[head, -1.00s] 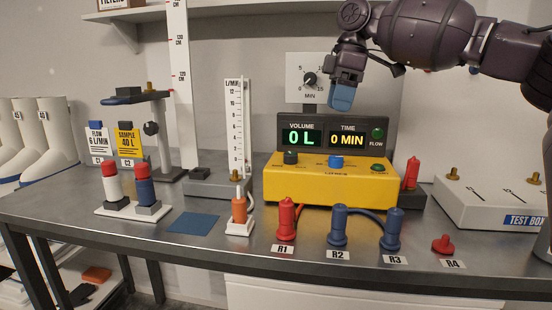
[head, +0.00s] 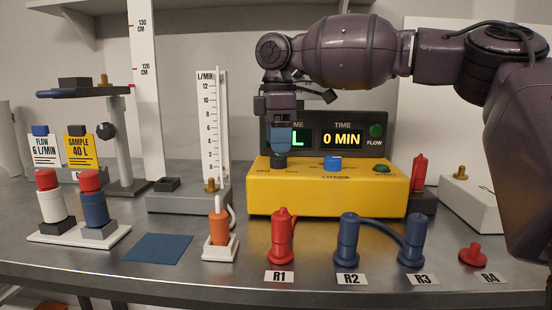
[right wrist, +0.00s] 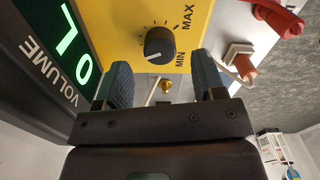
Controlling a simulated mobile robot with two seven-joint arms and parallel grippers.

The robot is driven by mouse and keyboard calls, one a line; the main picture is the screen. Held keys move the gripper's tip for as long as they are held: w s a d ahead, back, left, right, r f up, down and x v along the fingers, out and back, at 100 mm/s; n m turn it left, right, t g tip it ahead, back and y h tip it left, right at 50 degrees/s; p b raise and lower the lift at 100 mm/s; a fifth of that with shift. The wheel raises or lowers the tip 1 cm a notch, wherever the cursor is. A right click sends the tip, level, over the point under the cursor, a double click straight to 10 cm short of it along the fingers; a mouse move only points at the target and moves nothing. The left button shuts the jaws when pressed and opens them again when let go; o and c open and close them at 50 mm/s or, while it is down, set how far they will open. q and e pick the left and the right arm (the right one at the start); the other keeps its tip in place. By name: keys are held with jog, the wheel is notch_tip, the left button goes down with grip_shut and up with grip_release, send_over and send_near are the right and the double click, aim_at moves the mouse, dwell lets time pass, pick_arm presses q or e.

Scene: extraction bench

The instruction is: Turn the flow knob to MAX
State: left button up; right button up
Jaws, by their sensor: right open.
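The black flow knob (head: 279,163) is on the left of the yellow pump's (head: 330,200) top panel. In the right wrist view the knob (right wrist: 158,44) has a white pointer mark on its lower side, nearer the MIN label (right wrist: 181,59) than the MAX label (right wrist: 187,18). My right gripper (head: 279,149) points down just above the knob in the head view. In the right wrist view its blue-grey fingers (right wrist: 163,82) are apart, with nothing between them, and the knob lies beyond their tips. My left gripper is not in view.
A blue knob (head: 332,163) and a green button (head: 382,169) are on the same panel. The display housing (head: 376,150) stands close behind, reading 0 MIN and 0 L. The flow meter column (head: 210,120) is to the left. Red and blue fittings stand in front.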

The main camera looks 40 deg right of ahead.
aim_at(278, 156)
jog(key=shift+f, duration=1.65)
jog(key=shift+c, duration=0.3)
jog(key=c, duration=0.9)
jog(key=shift+o, duration=0.2)
